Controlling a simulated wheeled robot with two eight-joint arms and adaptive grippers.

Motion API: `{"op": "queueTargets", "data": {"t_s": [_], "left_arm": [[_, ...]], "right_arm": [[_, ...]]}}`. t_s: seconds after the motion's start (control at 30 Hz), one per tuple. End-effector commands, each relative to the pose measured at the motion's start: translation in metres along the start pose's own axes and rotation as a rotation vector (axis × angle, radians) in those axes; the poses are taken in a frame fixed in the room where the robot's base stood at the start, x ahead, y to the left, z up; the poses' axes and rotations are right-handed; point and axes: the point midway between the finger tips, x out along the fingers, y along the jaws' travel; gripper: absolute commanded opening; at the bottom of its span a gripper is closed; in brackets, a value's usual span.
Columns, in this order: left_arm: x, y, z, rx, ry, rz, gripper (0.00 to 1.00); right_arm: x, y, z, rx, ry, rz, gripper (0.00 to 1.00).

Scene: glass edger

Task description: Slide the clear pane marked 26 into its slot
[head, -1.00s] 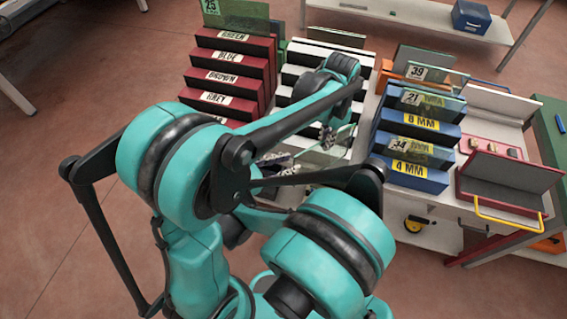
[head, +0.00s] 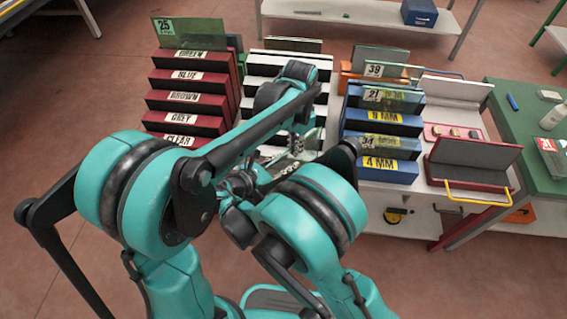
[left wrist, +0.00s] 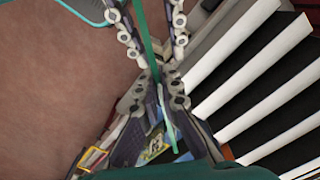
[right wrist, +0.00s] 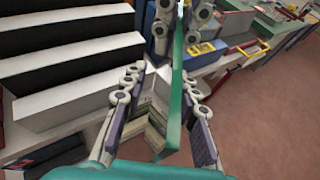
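A thin greenish pane (left wrist: 149,40) stands edge-on between my two facing grippers; no number on it is readable. It also shows edge-on in the right wrist view (right wrist: 174,115). My left gripper (left wrist: 158,82) is closed about the pane. My right gripper (right wrist: 163,75) has its fingers spread around the pane, with a gap beside it. In the head view my arms largely hide the pane and both grippers, in front of the black-and-white slotted rack (head: 262,88). A red rack (head: 190,101) on the left has steps labelled GREEN, BLUE, BROWN, GREY and CLEAR.
A blue rack (head: 384,143) labelled 8 MM and 4 MM stands right of the striped one, with panes marked 21 (head: 392,98) and 34 (head: 380,146). Pane 25 (head: 187,26) stands in the red rack. Pane 39 (head: 385,70) stands behind. A maroon stand (head: 465,178) is farther right.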

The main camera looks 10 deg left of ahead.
Motion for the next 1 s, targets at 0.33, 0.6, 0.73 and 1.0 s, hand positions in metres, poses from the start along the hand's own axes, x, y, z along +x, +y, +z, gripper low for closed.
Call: {"op": "queueTargets", "data": {"t_s": [0.33,0.6,0.73,1.0], "left_arm": [[0.000,0.001,0.000,0.001,0.000,0.002,0.10],[0.000,0.000,0.000,0.000,0.000,0.001,0.29],[-0.002,0.000,0.000,0.000,0.000,0.000,0.29],[-0.038,0.000,0.000,0.000,0.000,0.000,0.29]], "right_arm": [[-0.001,0.001,0.001,-0.001,-0.002,0.002,0.00],[-0.001,0.000,0.001,0.000,-0.002,0.001,0.00],[-0.001,0.000,0.001,0.000,-0.002,0.001,0.00],[-0.001,0.000,0.001,0.000,-0.002,0.000,0.00]]}}
